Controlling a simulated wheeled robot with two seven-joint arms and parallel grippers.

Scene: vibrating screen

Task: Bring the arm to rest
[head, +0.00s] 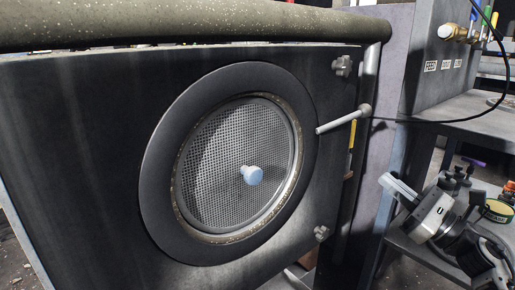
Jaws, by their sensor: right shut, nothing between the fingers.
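My right gripper (398,190) is at the lower right, with its arm coming in from the bottom right corner. Its pale fingers are shut and empty, pointing up and left. It appears apart from the dark machine panel (95,150), in front of the shelving. My left gripper is not in view. The panel of the vibrating screen has a round mesh window (225,150) inside a wide dark ring. A light blue knob (252,175) shows in front of the mesh. A pale bar handle (340,121) sticks out at the panel's right edge.
Star knobs (343,66) sit on the panel's right side. A grey box with brass fittings (449,32) stands at the upper right, and a black cable (440,121) hangs from there. Small containers (495,211) stand on the lower shelf close to my right arm.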

